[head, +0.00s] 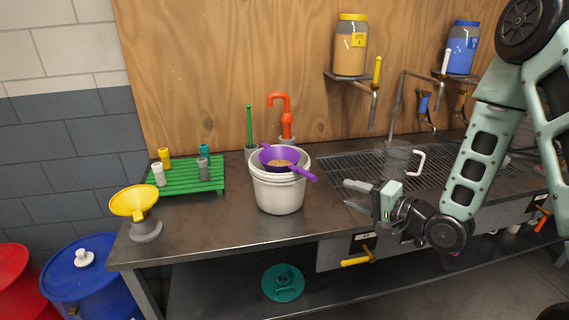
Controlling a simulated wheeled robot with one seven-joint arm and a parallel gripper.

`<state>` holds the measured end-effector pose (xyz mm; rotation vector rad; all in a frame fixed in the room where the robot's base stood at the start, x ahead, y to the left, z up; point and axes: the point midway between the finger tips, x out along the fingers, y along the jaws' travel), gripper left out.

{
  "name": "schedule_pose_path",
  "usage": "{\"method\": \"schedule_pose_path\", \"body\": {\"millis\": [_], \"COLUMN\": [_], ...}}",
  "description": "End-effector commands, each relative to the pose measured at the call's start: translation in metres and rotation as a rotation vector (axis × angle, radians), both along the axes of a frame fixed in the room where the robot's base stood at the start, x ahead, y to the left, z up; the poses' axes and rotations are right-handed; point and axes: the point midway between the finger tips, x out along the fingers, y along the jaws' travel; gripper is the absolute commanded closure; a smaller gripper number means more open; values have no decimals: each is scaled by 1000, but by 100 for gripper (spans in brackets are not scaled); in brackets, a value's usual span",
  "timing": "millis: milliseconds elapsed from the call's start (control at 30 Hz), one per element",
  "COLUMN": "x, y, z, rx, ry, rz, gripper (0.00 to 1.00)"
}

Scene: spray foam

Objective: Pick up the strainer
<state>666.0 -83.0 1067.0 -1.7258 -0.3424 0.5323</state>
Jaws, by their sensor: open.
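A purple strainer (271,155) sits in the mouth of a white bucket (279,194) on the dark bench. Its bowl is tilted a little, and its purple handle (304,173) sticks out over the bucket's rim to the right. Something tan shows inside the bowl. My gripper (360,196) is open and empty, to the right of the bucket near the bench's front edge. Its fingers point left toward the bucket, with a clear gap between them and the strainer handle.
A green rack (188,178) with several small bottles and a yellow funnel (135,202) stand left of the bucket. A red hooked pipe (286,118) rises behind it. A metal grate (355,165) and a clear container with white handle (402,161) lie right. Jars sit on wall shelves.

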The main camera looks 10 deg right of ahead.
Motion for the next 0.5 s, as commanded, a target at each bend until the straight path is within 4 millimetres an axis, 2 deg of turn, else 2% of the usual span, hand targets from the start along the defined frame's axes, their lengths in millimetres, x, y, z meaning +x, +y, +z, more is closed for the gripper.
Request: {"method": "schedule_pose_path", "body": {"millis": [300, 500], "x": [55, 85], "y": [35, 52], "z": [-6, -13], "rx": [-3, -4], "ry": [-1, -1], "rz": [6, 3], "gripper": [58, 58]}}
